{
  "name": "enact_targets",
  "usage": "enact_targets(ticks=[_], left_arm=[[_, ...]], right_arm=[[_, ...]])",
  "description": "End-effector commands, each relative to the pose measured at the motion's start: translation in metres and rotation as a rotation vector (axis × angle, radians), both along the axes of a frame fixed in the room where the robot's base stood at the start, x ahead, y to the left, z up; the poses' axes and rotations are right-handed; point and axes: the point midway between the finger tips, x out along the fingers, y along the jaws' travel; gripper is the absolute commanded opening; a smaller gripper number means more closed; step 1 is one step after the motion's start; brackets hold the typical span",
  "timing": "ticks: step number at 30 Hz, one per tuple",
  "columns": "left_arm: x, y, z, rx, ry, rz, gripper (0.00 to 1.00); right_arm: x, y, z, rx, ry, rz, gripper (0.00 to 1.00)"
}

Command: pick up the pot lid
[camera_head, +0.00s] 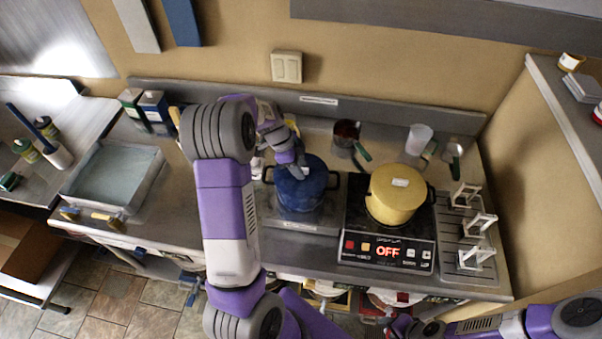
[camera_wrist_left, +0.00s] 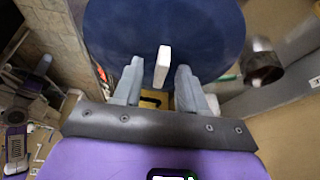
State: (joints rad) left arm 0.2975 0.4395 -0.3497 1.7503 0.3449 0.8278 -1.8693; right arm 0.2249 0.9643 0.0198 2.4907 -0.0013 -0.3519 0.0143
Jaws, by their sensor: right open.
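A blue pot (camera_head: 300,195) with a blue lid stands on the counter left of the cooktop. My left gripper (camera_head: 298,165) is over the lid, pointing down at it. In the left wrist view, the blue lid (camera_wrist_left: 115,30) fills the top, with its white handle (camera_wrist_left: 163,66) between the two grey fingers of my left gripper (camera_wrist_left: 158,82). The fingers are apart, with gaps on both sides of the handle. A yellow lidded pot (camera_head: 392,203) stands on the cooktop. My right gripper (camera_head: 403,326) is low at the bottom edge, far from both pots, partly cut off.
The black cooktop (camera_head: 387,250) reads OFF. A dark red-brown cup (camera_head: 346,133) and a clear cup (camera_head: 418,139) stand behind the pots. White racks (camera_head: 478,223) stand at the right. A sink (camera_head: 112,178) and boxes (camera_head: 153,108) are at the left.

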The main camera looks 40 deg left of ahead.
Motion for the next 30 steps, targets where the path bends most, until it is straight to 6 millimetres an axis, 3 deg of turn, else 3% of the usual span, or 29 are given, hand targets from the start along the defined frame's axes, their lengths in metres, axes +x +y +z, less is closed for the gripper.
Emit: enact_targets(ticks=[1,8,20,23,30], left_arm=[[0.000,0.000,0.000,0.000,0.000,0.000,0.35],[0.000,0.000,0.001,0.000,-0.001,0.000,0.00],[0.001,0.000,0.003,0.000,-0.002,0.000,0.00],[0.002,0.001,0.014,0.002,-0.006,0.000,0.00],[0.001,0.001,0.061,0.002,-0.008,0.000,0.00]], right_arm=[[0.000,0.000,0.000,0.000,0.000,0.000,0.43],[0.000,0.000,0.000,0.000,0.000,0.000,0.43],[0.000,0.000,0.000,0.000,0.000,0.000,0.43],[0.000,0.000,-0.002,0.000,0.000,0.000,0.43],[0.000,0.000,-0.007,0.000,0.000,0.000,0.43]])
